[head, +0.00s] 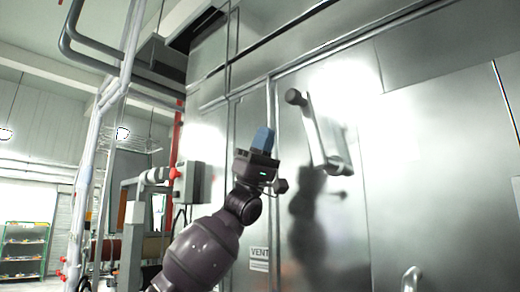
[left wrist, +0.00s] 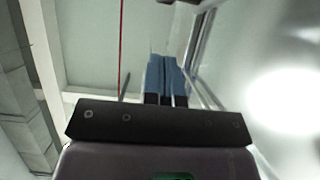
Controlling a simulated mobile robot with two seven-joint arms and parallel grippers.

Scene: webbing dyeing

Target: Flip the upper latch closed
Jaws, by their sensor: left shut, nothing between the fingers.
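The upper latch (head: 316,132) is a pale metal lever with dark round ends on the steel cabinet door. It slants, with its knob (head: 295,97) at the upper left and its pivot end at the lower right. My left gripper (head: 263,139) has blue fingers pointing up, to the left of the latch and below its knob, apart from it in the picture. The fingers are together and hold nothing. In the left wrist view the blue fingers (left wrist: 165,76) also show closed, and a dark piece shows at the top edge. My right gripper is not in view.
The steel door (head: 410,140) fills the right side, with a lower handle (head: 411,278) at the bottom edge. A grey control box (head: 190,182) and vertical pipes stand at the left.

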